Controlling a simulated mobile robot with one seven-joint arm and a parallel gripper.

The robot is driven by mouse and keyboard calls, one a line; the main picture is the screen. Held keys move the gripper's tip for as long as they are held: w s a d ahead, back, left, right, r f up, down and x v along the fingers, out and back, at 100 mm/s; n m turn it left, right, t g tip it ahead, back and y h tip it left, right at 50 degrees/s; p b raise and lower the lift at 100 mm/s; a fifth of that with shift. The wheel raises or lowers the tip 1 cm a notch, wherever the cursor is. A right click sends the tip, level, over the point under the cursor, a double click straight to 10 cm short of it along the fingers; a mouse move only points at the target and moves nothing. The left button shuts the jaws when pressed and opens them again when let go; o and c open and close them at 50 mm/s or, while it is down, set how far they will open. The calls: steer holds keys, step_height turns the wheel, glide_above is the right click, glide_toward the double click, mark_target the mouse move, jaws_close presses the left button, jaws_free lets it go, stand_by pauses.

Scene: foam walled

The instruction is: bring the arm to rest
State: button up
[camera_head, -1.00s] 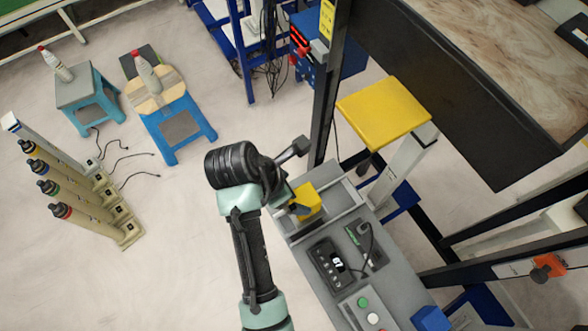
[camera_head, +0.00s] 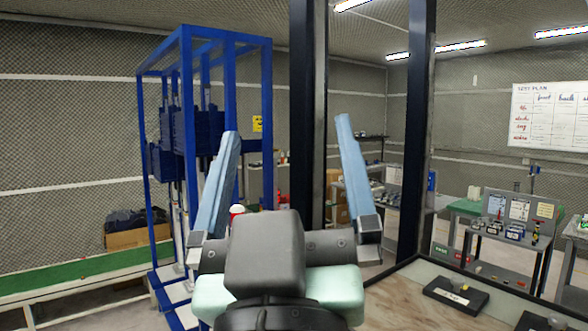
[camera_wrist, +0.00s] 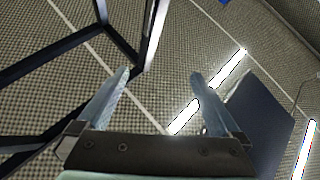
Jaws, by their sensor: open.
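My gripper (camera_head: 285,140) is raised in front of the head camera, fingers pointing up. Its two pale blue fingers are spread wide with nothing between them. In the wrist view my gripper (camera_wrist: 162,75) is also open and empty, with the foam wall and ceiling lights behind it. The gripper's dark body and part of my arm fill the lower middle of the head view and hide what lies behind them.
A blue metal frame (camera_head: 187,36) stands at left behind the gripper. Dark uprights (camera_head: 307,110) rise close behind it. A whiteboard (camera_head: 548,115) hangs on the far right wall.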

steer(key=s+r, duration=0.1)
steer(key=s+r+m+t, duration=0.2)
steer(key=s+r, duration=0.1)
steer(key=shift+d, duration=0.3)
